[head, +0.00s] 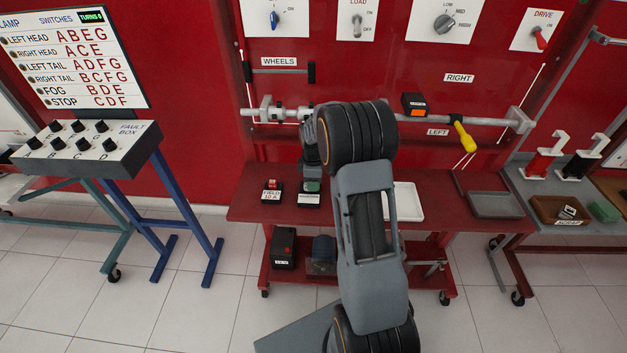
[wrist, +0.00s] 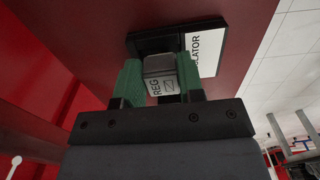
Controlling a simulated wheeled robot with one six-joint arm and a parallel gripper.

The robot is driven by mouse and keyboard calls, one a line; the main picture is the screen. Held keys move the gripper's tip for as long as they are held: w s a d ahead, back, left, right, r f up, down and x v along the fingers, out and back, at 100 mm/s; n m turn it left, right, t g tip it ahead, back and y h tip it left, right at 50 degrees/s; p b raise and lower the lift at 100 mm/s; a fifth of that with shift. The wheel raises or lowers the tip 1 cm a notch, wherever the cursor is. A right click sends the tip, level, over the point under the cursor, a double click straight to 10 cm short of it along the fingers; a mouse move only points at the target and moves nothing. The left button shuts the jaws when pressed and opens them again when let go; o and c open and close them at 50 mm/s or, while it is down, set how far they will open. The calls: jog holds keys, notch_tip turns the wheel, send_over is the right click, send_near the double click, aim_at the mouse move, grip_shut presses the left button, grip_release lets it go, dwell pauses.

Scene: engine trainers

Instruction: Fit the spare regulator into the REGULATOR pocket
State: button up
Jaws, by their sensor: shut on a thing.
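My gripper (wrist: 160,75) has green fingers shut on a small grey block, the regulator (wrist: 162,84), marked "REG" in the wrist view. The block is right at the black REGULATOR pocket (wrist: 143,45), whose white label (wrist: 210,45) is partly hidden by a finger. I cannot tell whether the block is inside the pocket or just over it. In the head view, my gripper (head: 312,184) reaches down to the red bench at the REGULATOR label (head: 308,199). My arm and fingers hide the block and most of the pocket there.
Left of the pocket stands a red fuse piece at the FIELD 10 A label (head: 271,197). A white tray (head: 408,201) lies to the right, behind my arm, and a grey tray (head: 494,205) farther right. A horizontal shaft (head: 465,119) runs above the bench (head: 245,207).

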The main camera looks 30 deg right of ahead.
jog(key=shift+f, duration=0.45)
dwell(0.6)
jog(key=o, duration=1.5)
jog(key=shift+r, duration=0.1)
jog(key=shift+r+p, duration=2.65)
jog(key=shift+r, duration=1.3)
